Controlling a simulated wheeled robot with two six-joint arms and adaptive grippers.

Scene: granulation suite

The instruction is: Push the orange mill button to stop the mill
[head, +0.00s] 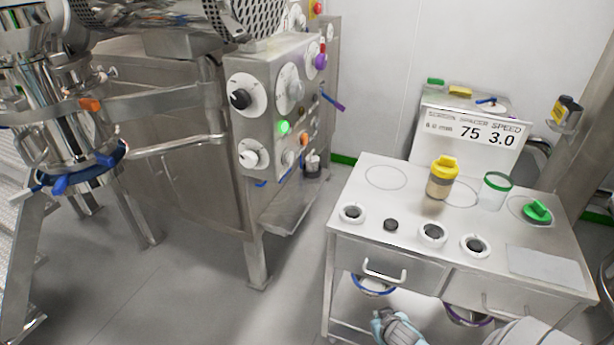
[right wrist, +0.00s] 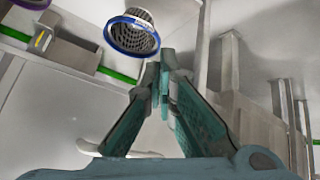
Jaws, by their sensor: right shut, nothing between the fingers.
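The orange button (head: 304,138) sits on the side face of the steel control panel (head: 262,75), to the right of a lit green button (head: 284,127). Its label is too small to read. My right gripper (head: 390,322) is low at the bottom of the head view, in front of the white table and well apart from the panel. In the right wrist view its fingers (right wrist: 164,85) are shut together with nothing between them. The orange button cannot be made out in the right wrist view. My left gripper is not in view.
A blue-rimmed sieve (right wrist: 132,33) is beyond my fingertips in the wrist view. Floor (head: 285,300) is clear between machine and table.

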